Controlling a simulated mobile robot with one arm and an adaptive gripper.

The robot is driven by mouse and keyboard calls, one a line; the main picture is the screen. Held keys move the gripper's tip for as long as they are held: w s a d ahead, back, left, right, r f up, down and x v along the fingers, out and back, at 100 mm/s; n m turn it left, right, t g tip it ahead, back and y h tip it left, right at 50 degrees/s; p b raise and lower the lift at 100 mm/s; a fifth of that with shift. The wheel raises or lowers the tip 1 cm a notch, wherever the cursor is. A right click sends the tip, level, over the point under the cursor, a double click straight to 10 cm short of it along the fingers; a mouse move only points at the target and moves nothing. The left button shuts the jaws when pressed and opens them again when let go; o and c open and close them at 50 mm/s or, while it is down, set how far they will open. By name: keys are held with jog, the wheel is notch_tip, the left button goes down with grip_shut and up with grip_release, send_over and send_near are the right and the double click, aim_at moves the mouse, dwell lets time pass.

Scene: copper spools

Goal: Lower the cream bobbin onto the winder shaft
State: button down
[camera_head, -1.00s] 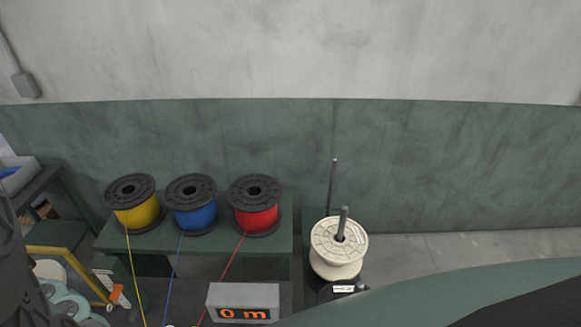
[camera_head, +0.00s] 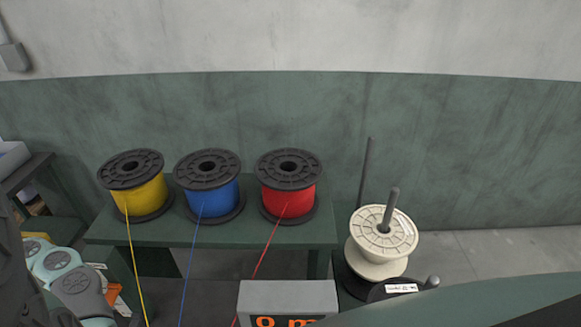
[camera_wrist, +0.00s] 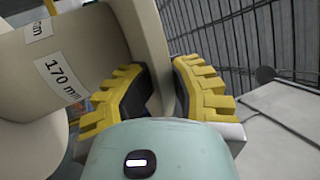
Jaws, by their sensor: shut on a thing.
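In the wrist view, my gripper (camera_wrist: 161,92) is shut on the flange rim of a cream bobbin (camera_wrist: 90,48). The bobbin fills the upper left and carries a white "170 mm" label. My gripper is not in the head view. There, a cream bobbin (camera_head: 367,269) sits around an upright grey shaft (camera_head: 391,207), whose top stands clear above it. I cannot tell whether this is the bobbin in my gripper, or whether this post is the winder shaft. The bobbin's lower end is partly hidden.
Yellow (camera_head: 142,196), blue (camera_head: 208,207) and red (camera_head: 288,202) spools stand on a green bench (camera_head: 225,238), their wires running forward. A grey counter box (camera_head: 288,297) is in front. A labelled black disc (camera_head: 377,288) lies below the cream bobbin. A thin post (camera_head: 366,170) rises behind it.

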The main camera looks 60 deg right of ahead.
jog(key=shift+w+f+b, duration=0.4)
jog(key=shift+w+b, duration=0.05)
notch_tip(320, 180, down, 26)
jog(key=b, duration=2.5)
jog(key=c, duration=1)
grip_release()
jog(key=shift+o, duration=0.4)
jog(key=shift+f, duration=0.2)
jog(key=v, duration=1.2)
jog(key=shift+w, duration=0.15)
